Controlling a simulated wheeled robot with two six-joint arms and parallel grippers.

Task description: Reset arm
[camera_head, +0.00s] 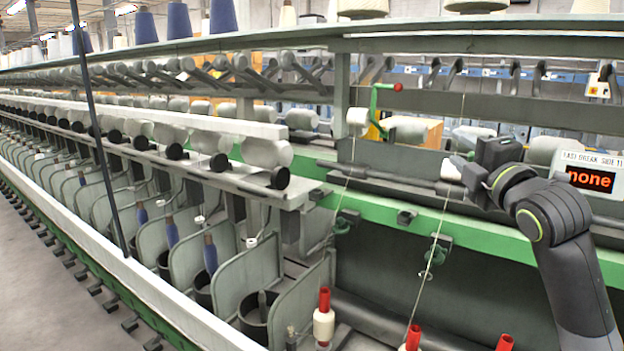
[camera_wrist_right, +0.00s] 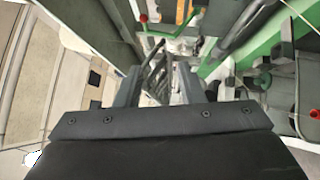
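My right arm comes in from the right in the head view, grey with yellow-green rings. Its dark gripper (camera_head: 462,172) points left, in front of the long grey rail and above the green beam (camera_head: 450,224). In the right wrist view the gripper (camera_wrist_right: 172,84) shows two grey fingers apart, with machine parts visible through the gap. I see nothing held between them. A white roller end sits close by the fingertips in the head view; I cannot tell whether they touch. My left arm and gripper are not in view.
The spinning frame runs away to the left, with grey partitions and blue bobbins (camera_head: 210,254). A green crank with a red knob (camera_head: 397,87) stands left of my gripper. A display (camera_head: 590,180) reads "none". Red-topped bobbins (camera_head: 324,322) stand below. Thread runs down the front.

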